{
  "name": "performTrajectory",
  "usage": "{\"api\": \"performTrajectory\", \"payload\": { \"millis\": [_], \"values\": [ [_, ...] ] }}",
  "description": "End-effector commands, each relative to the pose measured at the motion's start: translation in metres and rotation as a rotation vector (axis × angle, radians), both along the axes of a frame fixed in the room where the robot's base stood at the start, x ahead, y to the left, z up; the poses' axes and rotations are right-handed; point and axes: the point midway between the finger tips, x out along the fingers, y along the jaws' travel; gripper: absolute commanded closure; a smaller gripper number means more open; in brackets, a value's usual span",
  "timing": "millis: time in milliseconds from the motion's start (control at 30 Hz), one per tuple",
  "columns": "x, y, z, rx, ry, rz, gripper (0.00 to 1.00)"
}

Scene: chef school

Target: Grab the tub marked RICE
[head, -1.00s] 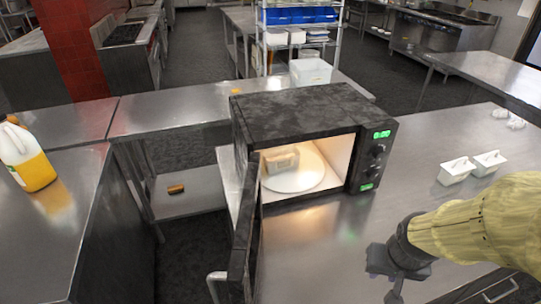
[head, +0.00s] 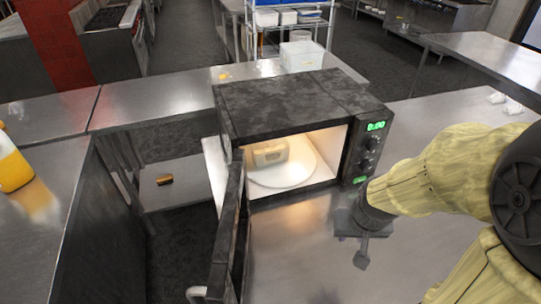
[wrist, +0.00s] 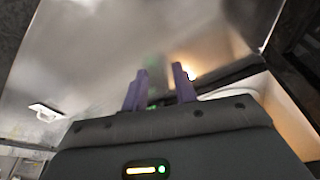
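A small beige tub (head: 270,153) stands on the white turntable (head: 310,166) inside the lit microwave (head: 290,105). No lettering on it is readable at this size. The microwave door (head: 232,225) hangs open at the left of the cavity. My gripper (head: 363,250) is outside, over the counter in front of the microwave's right side, apart from the tub. In the wrist view, the two purple fingers (wrist: 160,88) stand apart with nothing seen between them. The tub is not identifiable in the wrist view.
The steel counter (head: 300,245) is clear in front of the microwave. A yellow jug (head: 12,165) stands on the left counter. A small brown item (head: 164,180) lies on a low shelf. A white item (wrist: 45,112) shows in the wrist view.

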Motion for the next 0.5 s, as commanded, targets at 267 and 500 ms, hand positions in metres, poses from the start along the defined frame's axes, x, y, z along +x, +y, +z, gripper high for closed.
{"api": "performTrajectory", "payload": {
  "millis": [267, 500],
  "values": [
    [0.087, 0.004, -0.008, -0.027, -0.247, 0.107, 0.72],
    [0.176, 0.031, -0.006, 0.041, -0.548, 0.248, 0.72]
  ]
}}
